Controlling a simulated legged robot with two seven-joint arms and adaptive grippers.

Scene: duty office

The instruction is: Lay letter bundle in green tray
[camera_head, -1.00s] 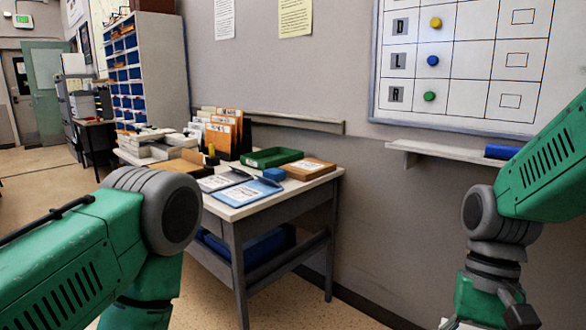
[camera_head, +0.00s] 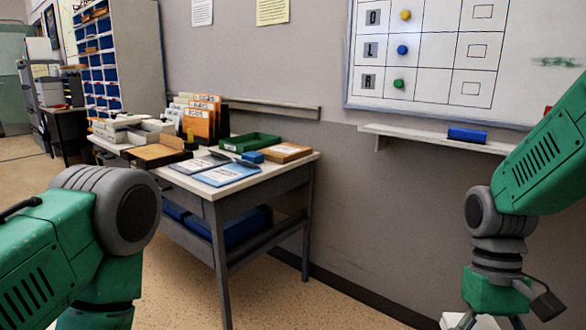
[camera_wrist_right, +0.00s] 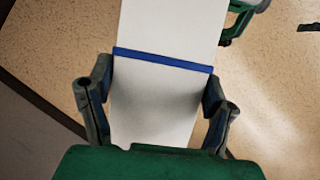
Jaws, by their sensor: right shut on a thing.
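The letter bundle (camera_wrist_right: 165,100) is a stack of white paper with a blue band across it. My right gripper (camera_wrist_right: 158,98) is shut on it in the right wrist view, with a finger against each side. Only a white edge of the bundle shows at the bottom of the head view, below my right arm. The green tray (camera_head: 250,143) sits on the desk near the wall, and no bundle shows in it. The tray is well away from my right gripper. My left arm enters the head view at left, but its gripper is out of view.
The desk (camera_head: 212,207) also bears blue clipboards (camera_head: 227,173), a blue block (camera_head: 253,157), a brown box (camera_head: 286,153), upright files (camera_head: 205,117) and paper stacks (camera_head: 120,130). A wall ledge (camera_head: 430,138) holds a blue eraser (camera_head: 467,134). The floor before the desk looks clear.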

